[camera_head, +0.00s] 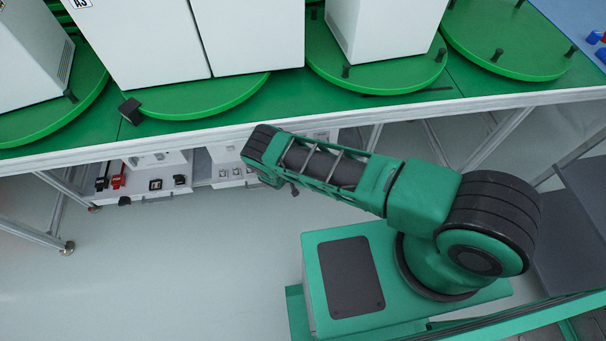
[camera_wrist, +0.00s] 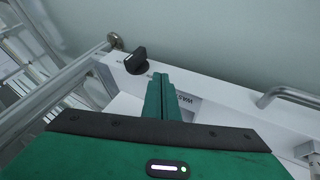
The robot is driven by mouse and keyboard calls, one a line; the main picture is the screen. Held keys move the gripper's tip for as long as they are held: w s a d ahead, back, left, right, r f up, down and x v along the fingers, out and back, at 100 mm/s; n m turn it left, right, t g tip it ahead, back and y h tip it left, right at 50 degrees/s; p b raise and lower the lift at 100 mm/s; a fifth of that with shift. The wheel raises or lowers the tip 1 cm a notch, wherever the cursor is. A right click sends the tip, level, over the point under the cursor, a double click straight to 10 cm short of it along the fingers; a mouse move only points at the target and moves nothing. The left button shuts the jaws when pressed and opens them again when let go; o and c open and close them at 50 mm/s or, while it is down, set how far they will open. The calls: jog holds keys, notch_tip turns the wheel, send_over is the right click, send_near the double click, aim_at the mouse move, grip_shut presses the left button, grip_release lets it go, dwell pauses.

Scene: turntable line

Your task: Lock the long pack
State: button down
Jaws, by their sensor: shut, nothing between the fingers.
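My gripper (camera_wrist: 160,77) is shut and empty in the wrist view, its two green fingers side by side. Just beyond the fingertips, up and to the left, a black knob (camera_wrist: 136,61) sits on a white front panel (camera_wrist: 215,92); I see no clear contact. Part of a printed label shows beside the fingers, partly hidden by them. In the head view my gripper is not clearly visible below the table edge. I cannot tell which thing is the long pack; a wide white cabinet (camera_head: 150,45) with a centre seam stands on a green turntable (camera_head: 205,103).
A metal handle (camera_wrist: 290,95) sits right of my fingers, and metal rails (camera_wrist: 70,75) run at left. More white cabinets (camera_head: 385,30) stand on turntables.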

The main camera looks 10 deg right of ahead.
jog(key=shift+w+d+f, duration=0.15)
jog(key=shift+d+f, duration=0.2)
jog(key=shift+d, duration=0.55)
jog(key=shift+w+d+f, duration=0.15)
jog(key=shift+d+f, duration=0.2)
jog(key=shift+d, duration=0.5)
jog(key=shift+w+d+f, duration=0.15)
jog(key=shift+d+f, duration=0.2)
jog(key=shift+d, duration=0.55)
jog(key=shift+a, duration=0.1)
